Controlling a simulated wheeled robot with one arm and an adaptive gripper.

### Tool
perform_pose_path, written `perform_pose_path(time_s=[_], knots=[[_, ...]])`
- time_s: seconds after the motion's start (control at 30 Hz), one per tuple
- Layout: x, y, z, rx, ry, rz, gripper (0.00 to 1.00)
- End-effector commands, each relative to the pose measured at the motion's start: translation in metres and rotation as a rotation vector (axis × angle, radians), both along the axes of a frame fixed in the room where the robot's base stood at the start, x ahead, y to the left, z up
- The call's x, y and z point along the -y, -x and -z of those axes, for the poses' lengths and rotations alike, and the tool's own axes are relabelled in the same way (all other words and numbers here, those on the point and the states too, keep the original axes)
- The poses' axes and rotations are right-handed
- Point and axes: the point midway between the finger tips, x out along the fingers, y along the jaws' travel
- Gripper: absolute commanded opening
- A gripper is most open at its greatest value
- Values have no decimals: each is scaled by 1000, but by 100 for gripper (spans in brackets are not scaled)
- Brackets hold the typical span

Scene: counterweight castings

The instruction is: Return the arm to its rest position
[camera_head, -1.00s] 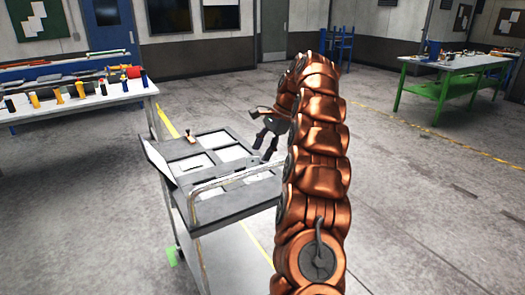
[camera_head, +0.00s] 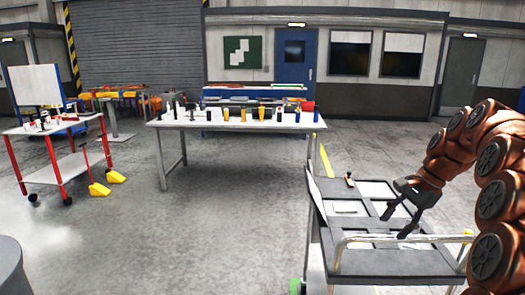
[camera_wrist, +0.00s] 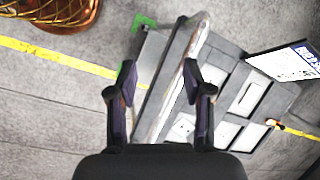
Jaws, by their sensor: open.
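My copper-coloured arm enters at the right of the head view, bent over a grey cart. My gripper (camera_head: 396,224) is open and empty, its two dark fingers pointing down above the cart's tray. In the wrist view the two fingers (camera_wrist: 158,78) stand apart with nothing between them, and the cart lies below and beyond them. The grey cart (camera_head: 328,232) has a top tray with several white-bottomed compartments and a pale metal handle rail (camera_head: 390,238) on the near side.
A small brown-topped object (camera_head: 349,179) is at the cart's far left. A white table (camera_head: 235,124) with bottles and tools stands behind left. Open floor (camera_head: 220,240) lies left of the cart.

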Motion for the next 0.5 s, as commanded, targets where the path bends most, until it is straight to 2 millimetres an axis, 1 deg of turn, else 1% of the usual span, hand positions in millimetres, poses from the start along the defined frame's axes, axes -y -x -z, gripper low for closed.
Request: perform_pose_path(time_s=[0.03,0.1,0.17,0.2,0.37,0.47,0.5], knots=[[-16,10,-2,2,9,-49,50],[-35,23,-2,6,23,-116,50],[-49,35,-1,12,39,-170,50],[-59,43,1,12,47,-208,50],[-92,80,6,22,84,-354,50],[-110,106,12,24,110,-446,50],[-116,117,15,23,119,-483,50]])
